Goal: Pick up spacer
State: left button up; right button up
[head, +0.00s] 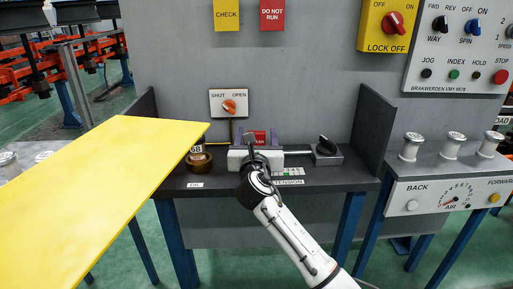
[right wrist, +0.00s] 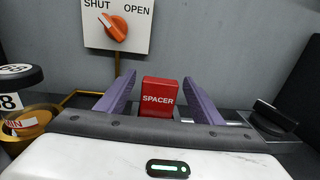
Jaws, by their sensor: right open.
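The spacer (right wrist: 158,108) is a red block with its name in white, standing upright on the dark bench near the back wall. In the head view the spacer (head: 260,136) is partly hidden by my right gripper (head: 256,140). In the right wrist view my right gripper (right wrist: 159,84) is open, with one purple finger on each side of the spacer. A gap shows between each finger and the block. The spacer's lower part is hidden behind the gripper body. My left gripper is not in view.
A yellow board (head: 110,190) fills the left front. The SHUT/OPEN switch (right wrist: 115,30) is on the wall behind. Dark side panels (head: 371,125) bound the bench.

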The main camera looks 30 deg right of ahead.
jog(key=c, duration=1.2)
